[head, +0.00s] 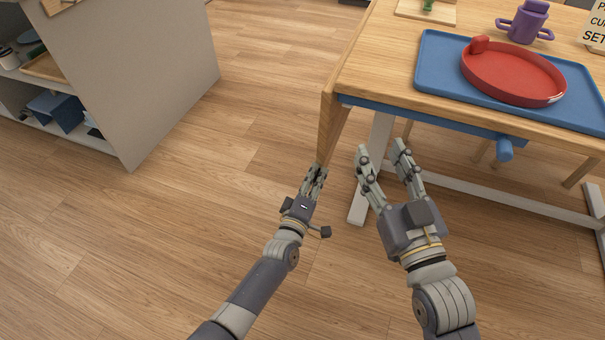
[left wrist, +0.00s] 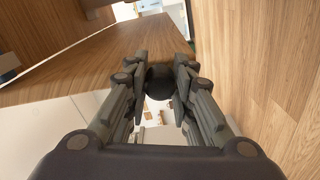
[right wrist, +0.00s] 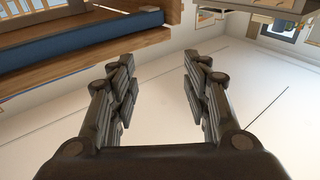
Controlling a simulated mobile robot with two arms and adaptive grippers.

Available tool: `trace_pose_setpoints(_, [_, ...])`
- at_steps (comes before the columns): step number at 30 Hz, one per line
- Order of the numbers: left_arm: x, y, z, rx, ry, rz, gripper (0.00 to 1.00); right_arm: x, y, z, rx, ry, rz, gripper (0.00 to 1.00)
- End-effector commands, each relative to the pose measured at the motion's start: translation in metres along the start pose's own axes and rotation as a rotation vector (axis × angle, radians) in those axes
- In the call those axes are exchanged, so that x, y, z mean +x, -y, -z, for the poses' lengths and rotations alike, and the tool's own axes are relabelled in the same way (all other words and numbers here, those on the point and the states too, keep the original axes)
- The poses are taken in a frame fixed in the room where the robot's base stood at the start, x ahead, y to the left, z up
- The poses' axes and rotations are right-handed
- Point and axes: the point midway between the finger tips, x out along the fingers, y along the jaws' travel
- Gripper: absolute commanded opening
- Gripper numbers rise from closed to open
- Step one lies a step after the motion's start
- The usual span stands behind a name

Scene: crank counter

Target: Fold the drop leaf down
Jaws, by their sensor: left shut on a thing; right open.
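The drop leaf (head: 333,118) is a wooden panel at the left end of the wooden table (head: 392,62). It hangs steeply down from the tabletop and is seen nearly edge-on. My left gripper (head: 315,178) is at its lower end. In the left wrist view, the fingers close around a dark round knob (left wrist: 159,82) at the edge of the leaf (left wrist: 100,62). The fingers partly hide how the knob joins the leaf. My right gripper (head: 382,152) is open and empty, in front of the table's near edge, apart from the leaf.
A blue rail (head: 430,117) runs under the near table edge, with a blue knob (head: 505,150). On top are a blue tray (head: 436,72) with a red round tray (head: 505,75) and a purple cup (head: 527,22). A grey shelf unit (head: 150,80) stands left; floor between is clear.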

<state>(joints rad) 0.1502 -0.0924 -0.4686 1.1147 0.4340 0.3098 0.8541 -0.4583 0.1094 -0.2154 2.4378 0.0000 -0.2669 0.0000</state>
Motion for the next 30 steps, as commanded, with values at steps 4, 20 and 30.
trace_pose_setpoints(4, [-0.001,0.001,-0.009,-0.03,0.003,0.006,0.0,0.0,0.001,0.007,0.001,-0.04,0.002,0.44])
trace_pose_setpoints(20, [-0.002,-0.001,-0.015,-0.045,0.008,0.006,0.34,0.0,0.001,0.011,0.002,-0.057,0.003,0.44])
trace_pose_setpoints(30, [-0.001,-0.002,-0.012,-0.041,0.003,0.002,0.44,0.001,0.001,0.011,0.002,-0.055,0.003,0.44])
